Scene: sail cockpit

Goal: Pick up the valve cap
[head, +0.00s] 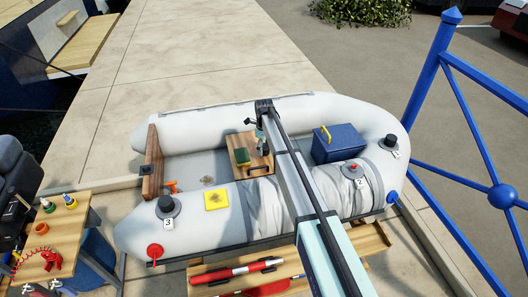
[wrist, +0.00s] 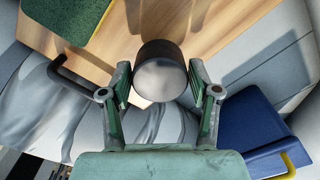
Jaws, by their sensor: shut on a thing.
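A dark cylindrical cap (wrist: 160,72) with a shiny grey end face sits between the fingers of my gripper (wrist: 161,88) in the wrist view. The fingers are shut on its sides, and it appears above the wooden seat board (wrist: 190,25). In the head view my gripper (head: 261,132) hangs over the inside of the inflatable boat, beside that board; the cap is too small or hidden to make out there.
A green and yellow sponge (head: 242,156) lies on the board. A blue box (head: 338,143) with a yellow handle stands to the right. A yellow pad (head: 216,199) lies on the near tube (head: 135,234). A blue railing (head: 425,80) rises at the right.

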